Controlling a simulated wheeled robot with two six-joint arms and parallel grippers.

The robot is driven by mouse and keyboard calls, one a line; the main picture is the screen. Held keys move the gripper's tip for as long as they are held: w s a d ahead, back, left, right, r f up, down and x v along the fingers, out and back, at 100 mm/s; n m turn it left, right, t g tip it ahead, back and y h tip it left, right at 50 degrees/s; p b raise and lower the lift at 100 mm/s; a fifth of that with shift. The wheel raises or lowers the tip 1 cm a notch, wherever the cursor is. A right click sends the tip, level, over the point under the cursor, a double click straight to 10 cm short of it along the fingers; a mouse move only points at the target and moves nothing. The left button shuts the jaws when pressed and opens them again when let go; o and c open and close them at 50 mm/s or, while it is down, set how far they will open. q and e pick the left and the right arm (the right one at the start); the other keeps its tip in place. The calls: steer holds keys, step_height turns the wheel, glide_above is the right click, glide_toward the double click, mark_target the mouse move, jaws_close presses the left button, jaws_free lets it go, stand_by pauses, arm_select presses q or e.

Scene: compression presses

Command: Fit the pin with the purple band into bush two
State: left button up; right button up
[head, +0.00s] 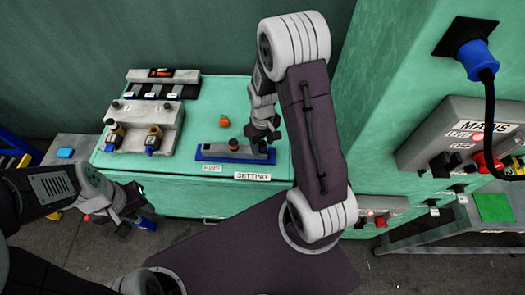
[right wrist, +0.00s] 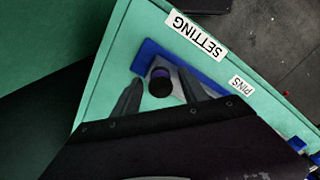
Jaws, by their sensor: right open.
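The pin with the purple band (right wrist: 160,74) stands in the grey block on the blue pin tray (right wrist: 208,81), its dark round top facing the right wrist camera. My right gripper (right wrist: 160,92) is open, with one finger on each side of the pin. In the head view my right gripper (head: 266,142) is over the right end of the blue tray (head: 210,155) and hides the pin. A grey fixture block (head: 162,115) stands at the bench's left; I cannot tell which part is bush two. My left gripper (head: 128,208) is off the bench's front left; its jaws are unclear.
Another dark-topped pin (head: 233,145) stands in the tray, with an orange round object (head: 224,121) behind it. SETTING (head: 252,176) and PINS labels mark the bench (head: 222,92). A MAINS box (head: 460,135) is at the right. The bench's back middle is clear.

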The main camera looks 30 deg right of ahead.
mark_target(262, 143)
jaws_close()
steer(key=shift+r, duration=0.1)
steer(key=shift+r, duration=0.1)
steer(key=shift+r+p, duration=2.2)
step_height(262, 143, up, 4)
steer(key=p, duration=0.4)
